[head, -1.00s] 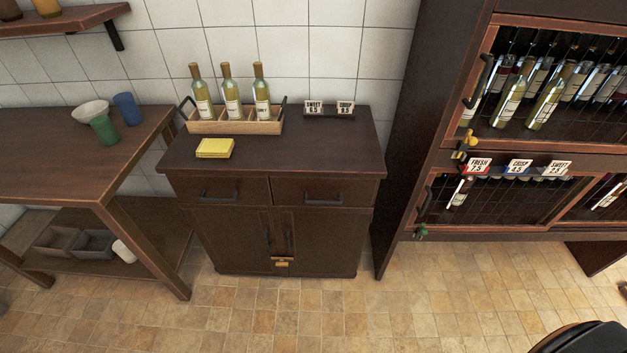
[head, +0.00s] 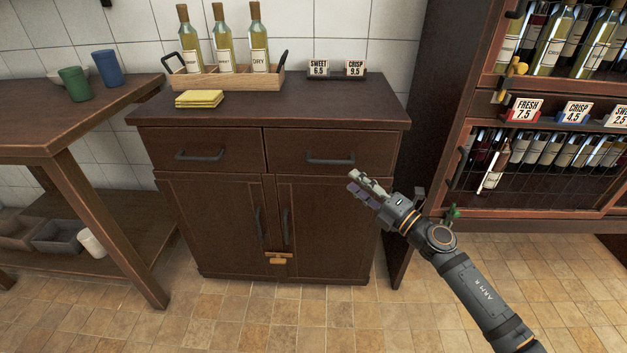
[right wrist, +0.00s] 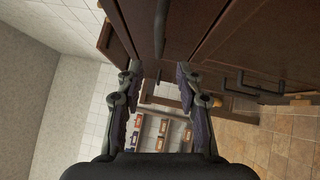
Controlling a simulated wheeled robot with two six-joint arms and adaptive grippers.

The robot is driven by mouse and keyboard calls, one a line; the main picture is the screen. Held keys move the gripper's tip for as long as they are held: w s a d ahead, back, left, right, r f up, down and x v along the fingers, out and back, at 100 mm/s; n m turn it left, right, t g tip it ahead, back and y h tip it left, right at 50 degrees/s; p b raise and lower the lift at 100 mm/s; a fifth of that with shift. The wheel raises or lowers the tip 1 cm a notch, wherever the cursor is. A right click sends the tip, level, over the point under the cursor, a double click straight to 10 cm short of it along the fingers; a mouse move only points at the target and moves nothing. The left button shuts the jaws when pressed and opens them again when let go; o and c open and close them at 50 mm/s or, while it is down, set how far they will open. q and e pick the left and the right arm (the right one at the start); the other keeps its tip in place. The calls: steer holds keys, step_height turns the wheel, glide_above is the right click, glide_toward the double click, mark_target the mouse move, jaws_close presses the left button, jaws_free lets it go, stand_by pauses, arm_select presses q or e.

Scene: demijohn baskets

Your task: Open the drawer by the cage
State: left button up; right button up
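The dark wooden cabinet has two shut drawers side by side. The right drawer (head: 290,150), nearer the caged wine rack (head: 463,190), has a dark bar handle (head: 330,160). The left drawer (head: 170,147) has a similar handle (head: 199,155). My right gripper (head: 360,183) is just below and to the right of the right drawer's handle, in front of the cabinet. In the right wrist view its fingers (right wrist: 155,75) are apart with nothing between them. A dark handle (right wrist: 161,25) lies ahead, in line with the gap. My left gripper is out of view.
Two shut doors with upright handles and a brass latch (head: 279,258) are below the drawers. On top are a crate (head: 230,78) of bottles, a yellow cloth (head: 199,98) and price signs (head: 337,70). A table (head: 90,115) stands left. The floor in front is clear.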

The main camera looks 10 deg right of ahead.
mark_target(330, 160)
steer(key=p+x, duration=0.1)
steer(key=x, duration=0.4)
steer(key=shift+w+a+r+p, duration=0.15)
steer(key=shift+w+r+p, duration=0.15)
steer(key=shift+p, duration=0.05)
steer(key=x, duration=0.4)
steer(key=shift+w+f, duration=0.1)
steer(key=shift+f, duration=0.1)
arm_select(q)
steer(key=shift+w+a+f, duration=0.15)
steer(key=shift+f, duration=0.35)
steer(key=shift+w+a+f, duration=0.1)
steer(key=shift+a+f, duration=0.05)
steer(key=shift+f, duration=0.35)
arm_select(e)
steer(key=shift+w+a, duration=0.2)
steer(key=shift+w, duration=0.1)
jaws_close()
